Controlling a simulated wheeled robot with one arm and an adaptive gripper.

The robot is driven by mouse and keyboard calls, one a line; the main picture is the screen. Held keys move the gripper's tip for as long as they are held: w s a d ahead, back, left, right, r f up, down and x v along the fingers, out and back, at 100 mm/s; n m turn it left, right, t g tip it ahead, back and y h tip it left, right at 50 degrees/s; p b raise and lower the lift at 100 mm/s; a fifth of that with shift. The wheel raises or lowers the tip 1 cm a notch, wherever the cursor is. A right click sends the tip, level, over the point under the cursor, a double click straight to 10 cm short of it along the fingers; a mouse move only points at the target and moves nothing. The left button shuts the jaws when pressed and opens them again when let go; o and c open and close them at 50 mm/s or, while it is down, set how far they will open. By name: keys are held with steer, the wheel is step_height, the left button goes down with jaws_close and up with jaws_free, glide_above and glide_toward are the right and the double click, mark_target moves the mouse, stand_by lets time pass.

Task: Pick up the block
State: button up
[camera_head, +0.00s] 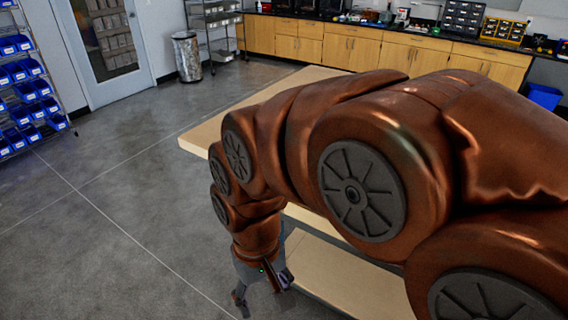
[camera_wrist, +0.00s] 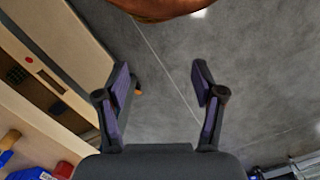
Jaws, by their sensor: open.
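My gripper (camera_head: 264,290) hangs low in the head view, below my copper-coloured arm, beside a light wooden table. In the wrist view my gripper (camera_wrist: 161,75) has its two dark fingers spread apart, with only grey floor between them. I cannot make out a block for certain in either view. My arm hides much of the table in the head view.
The wooden table (camera_head: 200,137) runs behind and under my arm, with a lower board (camera_head: 345,272) near my gripper. Open grey floor (camera_head: 120,220) lies to the left. A rack of blue bins (camera_head: 25,90), a metal bin (camera_head: 187,57) and wooden cabinets (camera_head: 350,47) stand farther off.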

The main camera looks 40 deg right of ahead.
steer(key=w+d+r+m+t+y, duration=0.1)
steer(key=w+d+r+m+t, duration=0.1)
steer(key=w+d+m, duration=0.7)
steer(key=w+d+r+m+t+y, duration=0.1)
steer(key=w+d+m, duration=0.5)
steer(key=w, duration=0.4)
steer(key=w+d+m+t+h, duration=0.1)
steer(key=w+d+m+t, duration=0.15)
steer(key=d+m, duration=0.7)
steer(key=w+d+m+t, duration=0.1)
steer(key=w+d+m, duration=0.35)
steer(key=d, duration=0.85)
steer(key=shift+m+g, duration=0.35)
steer(key=shift+m, duration=0.25)
steer(key=shift+w+a+f+p, duration=0.15)
steer(key=shift+f+p, duration=0.55)
steer(key=shift+f, duration=1.2)
steer(key=shift+w+a+f+p, duration=0.2)
steer(key=shift+f+p, duration=0.5)
steer(key=shift+f, duration=1.2)
steer(key=shift+d, duration=0.15)
steer(key=shift+c, duration=0.4)
steer(key=c, duration=1)
steer(key=shift+r, duration=0.15)
steer(key=shift+c, duration=0.2)
